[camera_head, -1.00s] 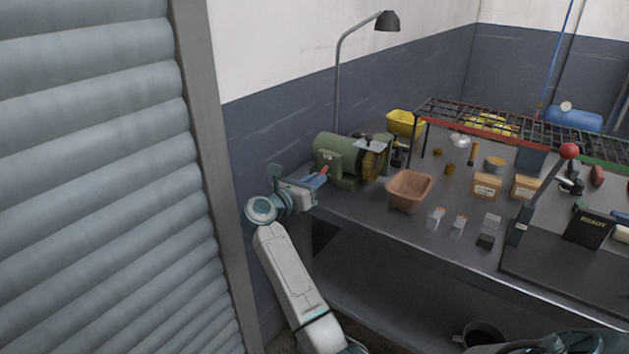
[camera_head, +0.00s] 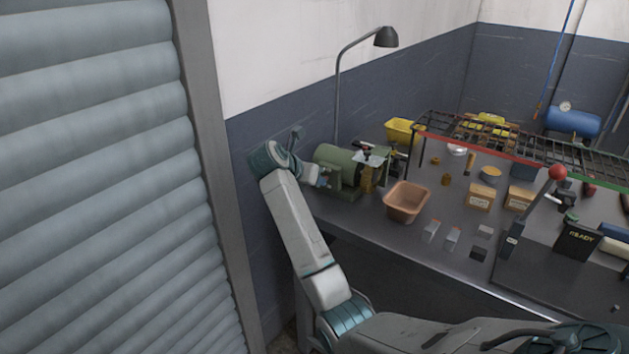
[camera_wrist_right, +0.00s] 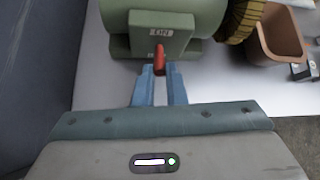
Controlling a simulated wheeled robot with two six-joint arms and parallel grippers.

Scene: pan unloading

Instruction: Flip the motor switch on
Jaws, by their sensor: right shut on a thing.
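The green motor (camera_head: 334,158) stands on the workbench near its left end, with a brass-coloured wheel (camera_wrist_right: 241,18) on its shaft. In the right wrist view, a red switch lever (camera_wrist_right: 159,60) sticks out from the motor's green box, below a small pale label (camera_wrist_right: 160,32) whose letters are hard to read. My right gripper (camera_wrist_right: 158,75) has its blue fingers around the lever and is shut on it. In the head view my right gripper (camera_head: 325,180) is at the motor's near left side, and the lever cannot be made out there. My left gripper is not in view.
A brown bin (camera_head: 407,201) stands right of the motor, and a yellow bin (camera_head: 402,131) is behind it. A desk lamp (camera_head: 386,38) rises behind. Boxes and small blocks lie farther right. The wall and grey shutter (camera_head: 90,180) are close on the left.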

